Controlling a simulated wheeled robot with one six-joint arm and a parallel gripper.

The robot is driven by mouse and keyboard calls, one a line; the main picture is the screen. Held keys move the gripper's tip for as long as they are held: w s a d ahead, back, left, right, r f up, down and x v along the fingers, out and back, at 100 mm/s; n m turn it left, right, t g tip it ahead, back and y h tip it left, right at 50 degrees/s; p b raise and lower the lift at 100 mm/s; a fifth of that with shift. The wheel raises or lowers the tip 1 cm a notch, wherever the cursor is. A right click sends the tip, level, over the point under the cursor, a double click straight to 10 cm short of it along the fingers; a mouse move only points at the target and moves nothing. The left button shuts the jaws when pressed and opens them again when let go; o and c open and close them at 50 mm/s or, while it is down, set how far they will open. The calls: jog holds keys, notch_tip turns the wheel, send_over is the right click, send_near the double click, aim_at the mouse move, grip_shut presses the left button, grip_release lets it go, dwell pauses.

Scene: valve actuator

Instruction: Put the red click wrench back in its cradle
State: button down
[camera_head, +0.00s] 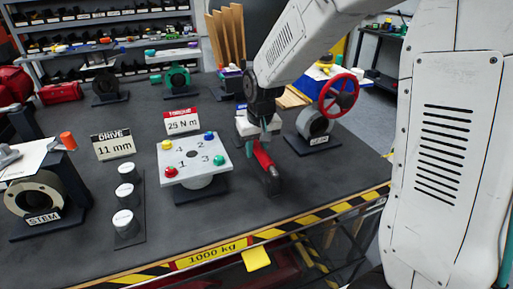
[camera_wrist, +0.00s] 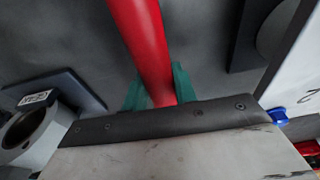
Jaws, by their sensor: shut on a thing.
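The red click wrench (camera_head: 264,157) is in my gripper (camera_head: 260,138), right of the white numbered plate (camera_head: 186,172). Its dark end (camera_head: 272,181) points down toward the table's front edge. In the wrist view, the red wrench shaft (camera_wrist: 143,45) passes between the green fingers of my gripper (camera_wrist: 158,90), which are shut on it. I cannot tell from these views whether the wrench touches the table. I cannot pick out its cradle for certain.
A GEAR-labelled stand with a red handwheel (camera_head: 338,95) stands close on the right. A DRIVE 11 mm sign (camera_head: 113,146), capped posts (camera_head: 126,195) and a STEM stand (camera_head: 42,197) are at left. The table's striped front edge (camera_head: 300,233) is near. Dark tabletop is clear around the wrench's lower end.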

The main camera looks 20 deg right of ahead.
aim_at(265, 153)
jog(key=shift+f, duration=1.1)
jog(key=c, duration=1)
grip_release()
jog(key=shift+c, duration=0.2)
jog(key=r, duration=0.2)
jog(key=s+r, duration=0.1)
jog(key=r, duration=0.4)
jog(key=shift+s+r, duration=0.15)
jog(key=shift+r, duration=0.2)
jog(key=shift+s, duration=0.1)
jog(key=s, duration=0.2)
jog(key=s+f+g, duration=0.1)
jog(key=shift+s+d, duration=0.2)
jog(key=shift+s, duration=0.15)
jog(key=s+d+r, duration=0.1)
jog(key=s+r, duration=0.3)
jog(key=s, duration=0.8)
jog(key=s+d+r, duration=0.1)
jog(key=s+r, duration=0.3)
jog(key=s, duration=0.8)
jog(key=shift+s+d+r, duration=0.15)
jog(key=shift+s+d, duration=0.2)
